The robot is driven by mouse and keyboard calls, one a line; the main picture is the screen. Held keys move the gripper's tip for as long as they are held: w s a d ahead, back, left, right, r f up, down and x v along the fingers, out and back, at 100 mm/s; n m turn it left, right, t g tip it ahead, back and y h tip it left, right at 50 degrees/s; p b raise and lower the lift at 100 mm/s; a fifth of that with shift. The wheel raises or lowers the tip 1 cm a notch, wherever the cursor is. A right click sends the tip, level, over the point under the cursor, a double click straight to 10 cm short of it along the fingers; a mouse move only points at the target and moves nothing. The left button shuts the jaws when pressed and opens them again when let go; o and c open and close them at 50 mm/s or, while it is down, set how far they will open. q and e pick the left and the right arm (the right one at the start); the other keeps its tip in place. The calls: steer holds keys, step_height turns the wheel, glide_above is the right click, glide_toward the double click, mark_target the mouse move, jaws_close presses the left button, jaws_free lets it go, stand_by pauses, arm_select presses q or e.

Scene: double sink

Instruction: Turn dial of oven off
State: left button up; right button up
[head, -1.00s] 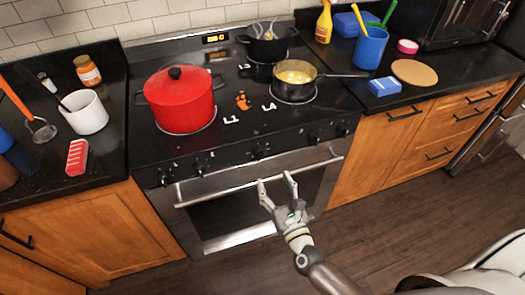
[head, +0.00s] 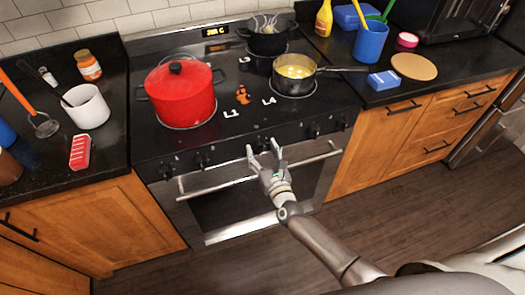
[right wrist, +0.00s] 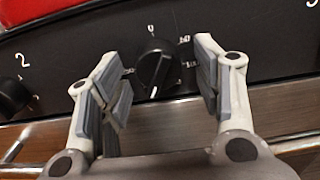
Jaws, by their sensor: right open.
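The oven (head: 240,210) stands in the middle of the head view, with a row of black dials along its front panel. My right gripper (head: 262,149) is open in front of the panel's middle dial, above the door handle. In the right wrist view that black dial (right wrist: 154,63) sits between the two open fingers of the gripper (right wrist: 160,80), with a gap on each side. A white mark on the dial points downward, and printed numbers surround it. Another dial (right wrist: 14,97) shows at the left edge. My left gripper is not in view.
The metal door handle (head: 200,190) runs just below the dials. A red pot (head: 180,98), a pan (head: 293,75) with yellow food and a black pot (head: 268,42) stand on the stovetop. Counters with other items flank the oven.

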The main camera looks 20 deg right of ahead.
steer(key=c, duration=1)
